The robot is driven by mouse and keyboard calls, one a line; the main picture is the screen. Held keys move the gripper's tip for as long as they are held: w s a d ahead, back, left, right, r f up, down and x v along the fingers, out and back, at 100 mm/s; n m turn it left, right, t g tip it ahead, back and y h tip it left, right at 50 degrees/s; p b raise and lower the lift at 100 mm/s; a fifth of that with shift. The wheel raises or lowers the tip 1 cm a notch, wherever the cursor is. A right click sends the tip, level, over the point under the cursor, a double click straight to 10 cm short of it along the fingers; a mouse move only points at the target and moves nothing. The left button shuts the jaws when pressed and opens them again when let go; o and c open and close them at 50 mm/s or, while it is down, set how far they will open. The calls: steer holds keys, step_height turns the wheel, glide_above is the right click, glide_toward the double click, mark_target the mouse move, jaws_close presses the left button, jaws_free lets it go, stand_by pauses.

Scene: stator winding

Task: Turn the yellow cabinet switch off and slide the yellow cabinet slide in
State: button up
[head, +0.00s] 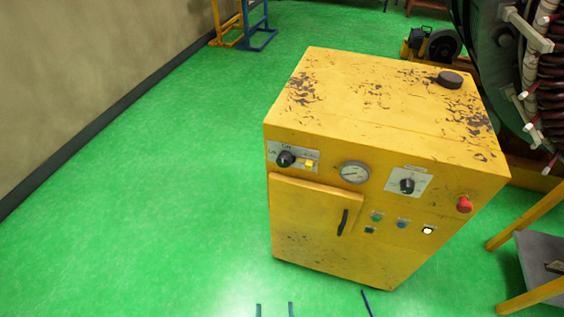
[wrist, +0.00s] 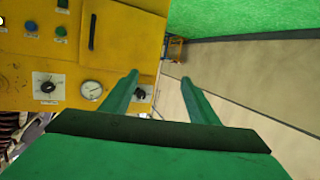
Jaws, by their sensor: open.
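The yellow cabinet (head: 385,130) stands upright in the head view, with scuffed paint. A black rotary switch (head: 286,159) sits on a light plate marked ON at the upper left of its front. A small yellow piece (head: 308,163), apparently the slide, is on the same plate; how far it sticks out is unclear. In the wrist view the cabinet (wrist: 60,60) appears upside down. My gripper (wrist: 159,76) is open and empty there, its two green fingers apart. The black switch (wrist: 139,94) shows just by the left finger, which partly hides its plate.
The front also has a gauge (head: 355,172), a second black knob (head: 407,186), a red button (head: 464,204), several small buttons and a door handle (head: 343,222). Large machinery (head: 505,60) stands behind on the right. Green floor (head: 140,210) is clear on the left, up to a wall.

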steer(key=w+a, duration=0.1)
steer(key=w, duration=0.9)
steer(key=m+t+h, duration=0.2)
steer(key=m+h, duration=0.3)
steer(key=h, duration=0.1)
glide_toward(283, 163)
steer(key=x, duration=0.9)
steer(key=shift+w+r, duration=0.1)
steer(key=shift+w, duration=0.1)
steer(key=c, duration=1.1)
steer(key=shift+o, duration=0.2)
